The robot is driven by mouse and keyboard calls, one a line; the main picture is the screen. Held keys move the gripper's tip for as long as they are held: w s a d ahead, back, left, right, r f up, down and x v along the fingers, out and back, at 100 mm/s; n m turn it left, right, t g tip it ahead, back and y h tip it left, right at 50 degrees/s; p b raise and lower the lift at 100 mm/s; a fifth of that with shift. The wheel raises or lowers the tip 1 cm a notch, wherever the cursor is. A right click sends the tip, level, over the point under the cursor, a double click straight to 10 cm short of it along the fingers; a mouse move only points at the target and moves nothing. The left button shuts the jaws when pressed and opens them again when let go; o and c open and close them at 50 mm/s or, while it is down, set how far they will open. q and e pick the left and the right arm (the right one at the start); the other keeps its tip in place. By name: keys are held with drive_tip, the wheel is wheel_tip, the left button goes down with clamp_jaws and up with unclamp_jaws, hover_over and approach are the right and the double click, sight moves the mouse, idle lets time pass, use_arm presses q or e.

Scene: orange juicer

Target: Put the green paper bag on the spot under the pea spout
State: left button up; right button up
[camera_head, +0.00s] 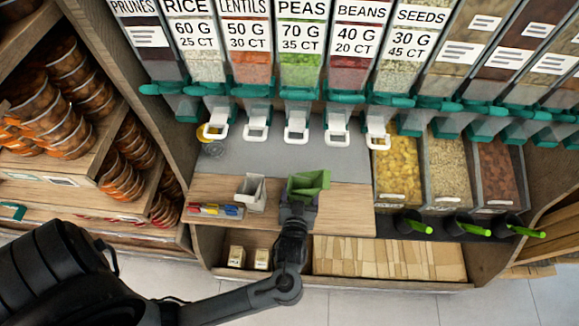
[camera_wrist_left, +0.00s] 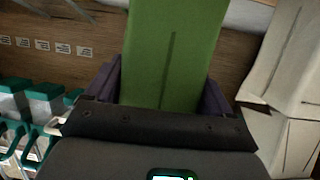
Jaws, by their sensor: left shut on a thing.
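The green paper bag (camera_head: 309,181) is held at the front edge of the counter, in front of the pea dispenser (camera_head: 300,60). My left gripper (camera_head: 300,200) is shut on it; in the left wrist view the bag (camera_wrist_left: 172,50) stands between the gripper's two purple fingers (camera_wrist_left: 160,92). The pea spout has a white lever (camera_head: 297,124) and hangs above the grey back strip of the counter (camera_head: 292,156). The bag is in front of that strip, nearer the front edge than the spout. Whether the bag touches the counter cannot be told. My right gripper is not in view.
A white paper bag (camera_head: 250,193) stands left of the green bag, with colored markers (camera_head: 214,211) beside it. Other dispensers flank the pea one. Open bins (camera_head: 397,175) with scoops stand to the right. The wooden counter (camera_head: 345,205) right of the bag is clear.

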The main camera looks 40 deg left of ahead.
use_arm(q)
drive_tip(key=shift+s+a+f, duration=0.4)
drive_tip(key=shift+s+a, duration=0.05)
drive_tip(key=shift+s, duration=0.05)
drive_tip(key=shift+s+a+f+n+y, duration=0.1)
drive_tip(key=shift+a+n+y, duration=0.2)
drive_tip(key=shift+a, duration=0.05)
drive_tip(key=shift+g, duration=0.3)
drive_tip(key=shift+a+r+b+x, duration=0.1)
drive_tip(key=shift+r+b+x, duration=0.4)
drive_tip(key=shift+x, duration=2.45)
drive_tip(key=shift+a+r+b+x, duration=0.15)
drive_tip(key=shift+b+x, duration=0.75)
drive_tip(key=shift+x, duration=2.05)
drive_tip(key=shift+a+r+b+x, duration=0.2)
drive_tip(key=shift+b+x, duration=0.5)
drive_tip(key=shift+x, duration=2.25)
drive_tip(key=shift+d+f, duration=0.1)
drive_tip(key=o, duration=0.9)
drive_tip(key=shift+c, duration=0.2)
